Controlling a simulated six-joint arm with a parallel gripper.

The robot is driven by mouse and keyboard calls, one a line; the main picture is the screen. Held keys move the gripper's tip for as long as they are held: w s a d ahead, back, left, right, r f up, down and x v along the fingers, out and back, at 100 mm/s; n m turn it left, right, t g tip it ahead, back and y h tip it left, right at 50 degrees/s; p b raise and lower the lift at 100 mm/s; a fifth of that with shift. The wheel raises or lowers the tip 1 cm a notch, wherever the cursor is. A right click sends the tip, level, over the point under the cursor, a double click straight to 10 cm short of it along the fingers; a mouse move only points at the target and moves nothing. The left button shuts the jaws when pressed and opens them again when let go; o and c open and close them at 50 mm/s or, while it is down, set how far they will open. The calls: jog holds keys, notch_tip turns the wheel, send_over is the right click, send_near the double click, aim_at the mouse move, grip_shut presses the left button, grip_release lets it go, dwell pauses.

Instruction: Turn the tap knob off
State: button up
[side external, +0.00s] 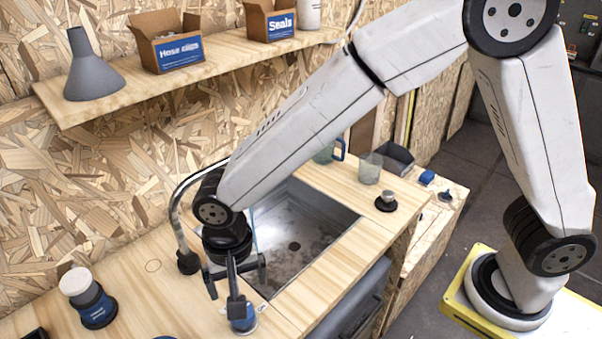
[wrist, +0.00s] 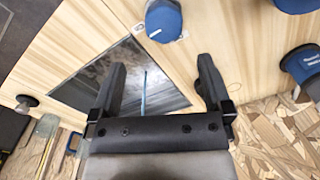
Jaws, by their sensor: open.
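The tap (side external: 181,220) is a curved metal spout on a dark base at the left of the sink (side external: 325,235). A thin blue stream shows over the sink, also in the wrist view (wrist: 143,90). A round knob with a metal top and dark base (side external: 386,200) stands on the counter right of the sink; it looks like the tap knob and also shows at the left in the wrist view (wrist: 27,103). My gripper (side external: 236,280) is open and empty, pointing down near the sink's left front corner, well apart from that knob. In the wrist view, its fingers (wrist: 162,65) are spread wide.
A blue object (side external: 242,318) stands on the counter close by my gripper, partly hidden. A blue jar with a pale cap (side external: 88,298) is at left. Glasses (side external: 370,168) stand behind the knob. A shelf (side external: 190,85) with boxes and a funnel (side external: 92,70) hangs above.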

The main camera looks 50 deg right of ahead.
jog(key=shift+s+a, duration=0.1)
jog(key=shift+a, duration=0.3)
jog(key=shift+f, duration=0.15)
jog(key=shift+f, duration=3.8)
jog(key=c, duration=1.2)
